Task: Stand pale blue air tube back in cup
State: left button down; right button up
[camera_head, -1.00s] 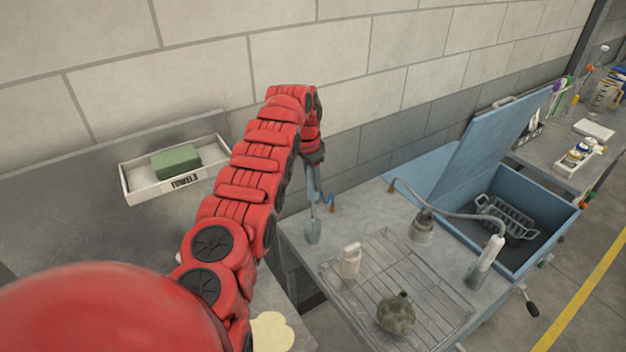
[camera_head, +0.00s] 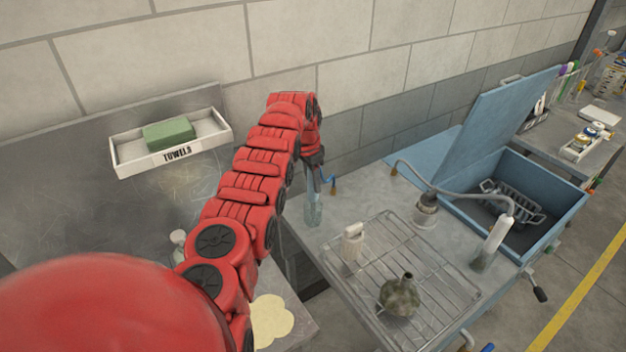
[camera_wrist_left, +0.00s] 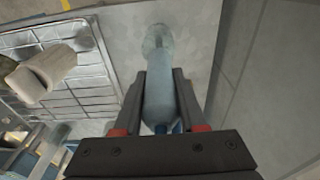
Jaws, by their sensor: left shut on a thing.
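My left gripper (camera_head: 314,166) is shut on the pale blue air tube (camera_head: 312,184), over the left back part of the metal bench. The tube points down to a clear, greyish cup (camera_head: 314,213) that stands on the bench. In the left wrist view the tube (camera_wrist_left: 160,98) lies between both fingers, and its far end overlaps the cup (camera_wrist_left: 157,38). I cannot tell how deep the tube's end is inside the cup. My right gripper is not in view.
A wire rack (camera_head: 440,285) holds a pale bottle (camera_head: 352,244) and a round dark flask (camera_head: 400,296). A small blue fitting (camera_head: 333,185) is close to the right of the gripper. A blue open bin (camera_head: 530,215) stands at right, a towel tray (camera_head: 122,165) at left.

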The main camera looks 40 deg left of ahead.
pick_arm(q)
jog(key=shift+f+b, duration=0.4)
jog(key=shift+f, duration=0.1)
jog(key=shift+c, duration=2)
grip_release()
jog(key=shift+r, duration=0.25)
jog(key=r+b, duration=0.1)
jog(key=r, duration=0.1)
jog(key=r+b, duration=0.1)
jog(key=r, duration=0.2)
jog(key=s+r+b, duration=0.1)
jog(key=r, duration=0.2)
jog(key=shift+a+r, duration=0.1)
jog(key=shift+r, duration=0.05)
notch_tip(320, 180, up, 8)
jog(key=s+p, duration=0.1)
jog(key=p, duration=0.4)
jog(key=shift+a+r, duration=0.25)
jog(key=shift+a, duration=0.05)
